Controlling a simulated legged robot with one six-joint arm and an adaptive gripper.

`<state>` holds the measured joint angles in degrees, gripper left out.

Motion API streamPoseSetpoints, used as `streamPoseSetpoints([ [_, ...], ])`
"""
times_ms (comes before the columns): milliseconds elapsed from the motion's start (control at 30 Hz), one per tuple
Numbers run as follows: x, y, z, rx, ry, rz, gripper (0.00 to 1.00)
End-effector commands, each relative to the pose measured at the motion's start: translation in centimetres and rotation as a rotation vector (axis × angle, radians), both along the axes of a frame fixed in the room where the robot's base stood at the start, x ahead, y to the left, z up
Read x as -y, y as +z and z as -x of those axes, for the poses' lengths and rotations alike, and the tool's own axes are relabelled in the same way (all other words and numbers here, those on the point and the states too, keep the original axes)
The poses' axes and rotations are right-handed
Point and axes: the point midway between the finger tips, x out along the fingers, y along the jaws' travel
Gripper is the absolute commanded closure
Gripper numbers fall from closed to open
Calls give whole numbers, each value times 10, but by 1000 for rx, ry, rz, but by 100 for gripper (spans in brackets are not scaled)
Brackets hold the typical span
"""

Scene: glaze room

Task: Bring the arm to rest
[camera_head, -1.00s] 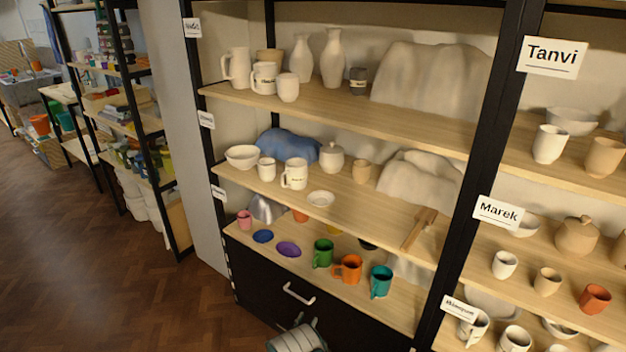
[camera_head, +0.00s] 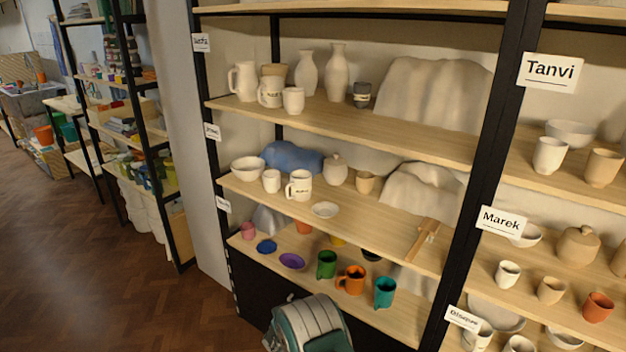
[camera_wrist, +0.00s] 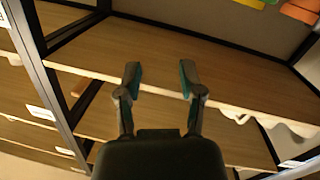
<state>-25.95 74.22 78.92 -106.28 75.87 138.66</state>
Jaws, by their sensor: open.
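My gripper (camera_wrist: 159,80) shows in the wrist view with its two fingers apart and nothing between them. Beyond the fingertips is a bare wooden shelf board (camera_wrist: 230,78), and whether the fingers touch it I cannot tell. In the head view a part of my arm (camera_head: 310,325) shows at the bottom centre, in front of the black lower panel of the shelving. The gripper's fingers are not visible in the head view.
The shelving holds white pottery on its upper boards (camera_head: 420,148). Green (camera_head: 327,264), orange (camera_head: 351,280) and teal (camera_head: 384,292) mugs stand on the lower board. Black posts (camera_head: 485,150) divide the bays. Wooden floor (camera_head: 80,270) is clear at left.

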Motion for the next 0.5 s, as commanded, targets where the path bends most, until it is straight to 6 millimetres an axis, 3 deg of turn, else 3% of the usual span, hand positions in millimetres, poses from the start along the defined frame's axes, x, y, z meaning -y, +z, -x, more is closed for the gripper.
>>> streamPoseSetpoints([
  [33,10,24,-2,-24,-40,0,50],
  [200,47,87,10,-163,-170,-2,50],
  [500,98,183,56,-425,-309,-74,50],
])
